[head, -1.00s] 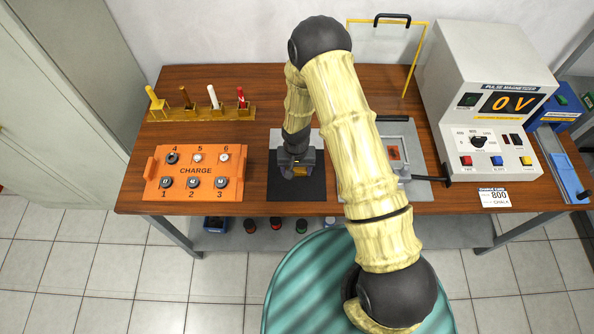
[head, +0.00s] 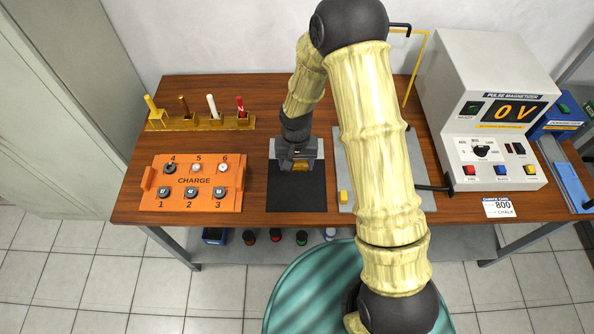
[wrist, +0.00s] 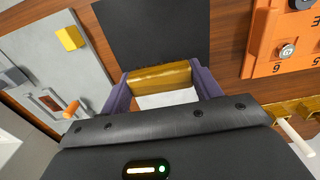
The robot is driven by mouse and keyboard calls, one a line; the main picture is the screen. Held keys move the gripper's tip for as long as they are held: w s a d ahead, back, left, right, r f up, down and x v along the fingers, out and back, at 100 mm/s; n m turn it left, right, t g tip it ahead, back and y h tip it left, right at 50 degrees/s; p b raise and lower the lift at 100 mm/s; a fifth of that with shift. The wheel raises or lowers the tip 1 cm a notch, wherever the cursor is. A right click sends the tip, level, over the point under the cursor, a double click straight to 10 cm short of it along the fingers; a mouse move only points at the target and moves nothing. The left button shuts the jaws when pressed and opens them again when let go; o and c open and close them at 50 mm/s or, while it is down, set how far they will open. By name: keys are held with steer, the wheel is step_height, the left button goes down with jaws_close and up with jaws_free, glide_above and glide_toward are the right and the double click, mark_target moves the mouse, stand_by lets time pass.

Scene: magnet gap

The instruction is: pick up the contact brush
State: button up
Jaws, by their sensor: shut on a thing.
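My gripper (head: 298,163) is over the black-and-white mat (head: 297,193) in the middle of the table. Its purple fingers are shut on a gold-brown block, which I take to be the contact brush (wrist: 160,75). In the wrist view the block spans the gap between both fingertips, with white mat showing on one side and black on the other. The block also shows as a small gold patch in the head view (head: 300,166). Whether it touches the mat is unclear.
Left of the mat are an orange CHARGE box (head: 190,204) and a rack (head: 203,124) of upright tools. A grey plate (head: 345,160) with a yellow block (head: 343,197) lies to the right, partly behind my arm. The magnetizer (head: 490,110) stands at far right.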

steer(key=shift+r, duration=0.3)
steer(key=o, duration=0.3)
steer(key=shift+c, duration=0.6)
steer(key=d+f, duration=0.2)
steer(key=d, duration=0.2)
steer(key=w+d+f, duration=0.1)
steer(key=d+f, duration=0.2)
steer(key=d, duration=0.2)
steer(key=w+d+f, duration=0.1)
steer(key=d+f, duration=0.1)
steer(key=d, duration=0.2)
steer(key=shift+d+f, duration=0.25)
steer(key=shift+d, duration=0.1)
